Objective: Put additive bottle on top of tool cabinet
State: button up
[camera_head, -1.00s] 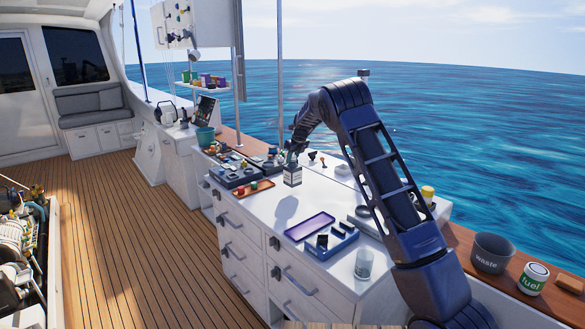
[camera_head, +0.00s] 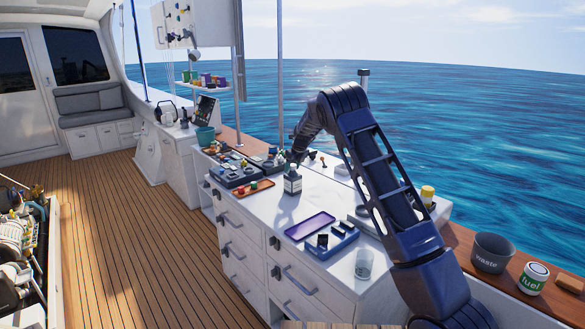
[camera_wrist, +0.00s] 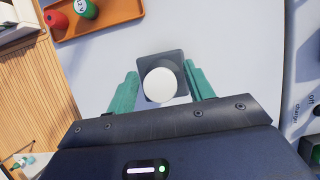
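The additive bottle (camera_head: 293,184) is dark with a pale label. It is upright at the white tool cabinet's top (camera_head: 283,212), near its middle, and looks to rest on it. In the wrist view the bottle (camera_wrist: 144,62) is seen from above, with a round white cap. My gripper (camera_wrist: 161,68) is over it, with one teal finger on each side. The fingertips line up with the bottle's sides and look shut on it; any thin gap is hard to see. In the head view the fingers are hard to make out.
An orange tray (camera_head: 254,188) with small items lies left of the bottle. The surface around the bottle is clear.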

jog(key=v, duration=1.1)
jog(key=s+d+r+n, duration=0.6)
jog(key=s+d+r, duration=0.45)
jog(key=d, duration=0.35)
jog(key=s+d+r+n, duration=0.3)
jog(key=s+d, duration=0.2)
jog(key=s, duration=0.3)
jog(key=s+d+r+n, duration=0.35)
jog(key=s+d, duration=0.25)
jog(key=s, duration=0.2)
jog(key=s+d+f+n+h, duration=0.1)
jog(key=s+d+f+n, duration=0.1)
jog(key=s, duration=0.8)
jog(key=s+d+f+n+t+h, duration=0.1)
jog(key=s+d+f+n, duration=0.1)
jog(key=s+d+n, duration=0.2)
jog(key=s+d+f+n+h, duration=0.1)
jog(key=s+d+f+n, duration=0.2)
jog(key=s+n, duration=0.5)
jog(key=s, duration=0.9)
jog(key=shift+s+d, duration=0.35)
jog(key=shift+d, duration=0.05)
jog(key=shift+f+n, duration=0.1)
jog(key=shift+n, duration=0.15)
